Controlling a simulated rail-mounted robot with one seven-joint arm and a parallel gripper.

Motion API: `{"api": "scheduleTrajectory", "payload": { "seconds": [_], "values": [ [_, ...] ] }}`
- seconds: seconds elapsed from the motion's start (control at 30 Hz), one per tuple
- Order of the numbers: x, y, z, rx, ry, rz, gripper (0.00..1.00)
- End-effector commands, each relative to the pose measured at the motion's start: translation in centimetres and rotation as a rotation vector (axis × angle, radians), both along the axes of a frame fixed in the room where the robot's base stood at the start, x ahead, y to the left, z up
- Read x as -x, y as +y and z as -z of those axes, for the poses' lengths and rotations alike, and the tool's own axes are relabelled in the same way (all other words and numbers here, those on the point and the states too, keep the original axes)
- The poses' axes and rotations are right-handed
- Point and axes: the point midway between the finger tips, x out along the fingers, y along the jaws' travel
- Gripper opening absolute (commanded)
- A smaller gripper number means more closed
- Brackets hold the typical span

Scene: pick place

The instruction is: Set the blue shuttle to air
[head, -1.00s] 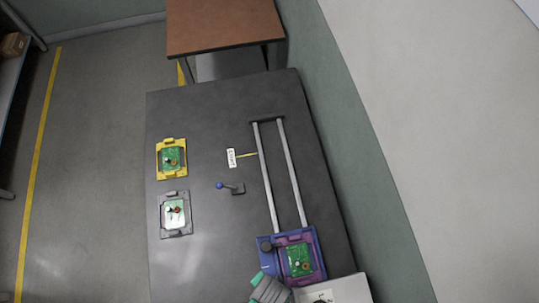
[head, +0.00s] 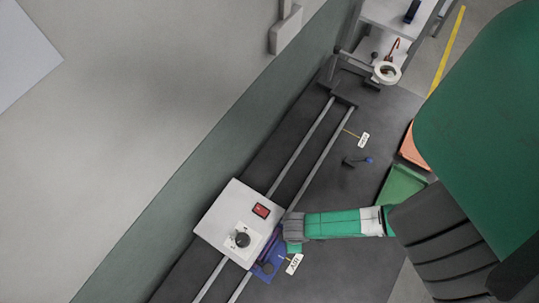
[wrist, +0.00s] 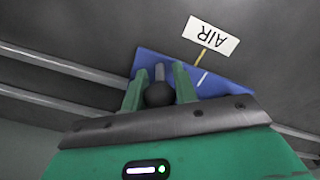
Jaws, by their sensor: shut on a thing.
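The blue shuttle (head: 264,271) sits on the twin rails, with much of it hidden under a white box in the head view. In the wrist view its blue plate (wrist: 221,88) has a short white mark, close to and nearly in line with the yellow line of the AIR label (wrist: 210,35). The AIR label (head: 293,264) also shows beside the shuttle in the head view. My gripper (wrist: 159,82) is shut on the shuttle's dark round knob (wrist: 159,95), a green finger on each side. In the head view my gripper (head: 292,247) is at the shuttle's right side.
The white box (head: 222,212) with a red switch and black dial stands over the rails (head: 308,150). A green tray (head: 401,186) and an orange tray (head: 412,150) lie at the right.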

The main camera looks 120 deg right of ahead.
Motion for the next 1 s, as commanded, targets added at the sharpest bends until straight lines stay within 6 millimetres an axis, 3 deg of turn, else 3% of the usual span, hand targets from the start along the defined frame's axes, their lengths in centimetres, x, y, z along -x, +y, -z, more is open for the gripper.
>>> {"api": "scheduleTrajectory", "payload": {
  "seconds": [0.17, 0.53, 0.57, 0.63, 0.9, 1.0],
  "values": [
    [0.9, -0.5, 0.0, 0.001, 0.000, 0.015, 0.00],
    [1.0, -0.5, 0.0, 0.000, 0.000, 0.017, 0.00],
    [1.0, -0.5, 0.0, 0.000, 0.000, 0.017, 0.34],
    [1.0, -0.5, 0.0, 0.000, 0.000, 0.017, 0.48],
    [1.0, -0.5, -0.1, 0.000, 0.000, 0.016, 0.48],
    [1.0, -0.5, -1.3, 0.001, 0.000, 0.016, 0.48]
  ]
}}
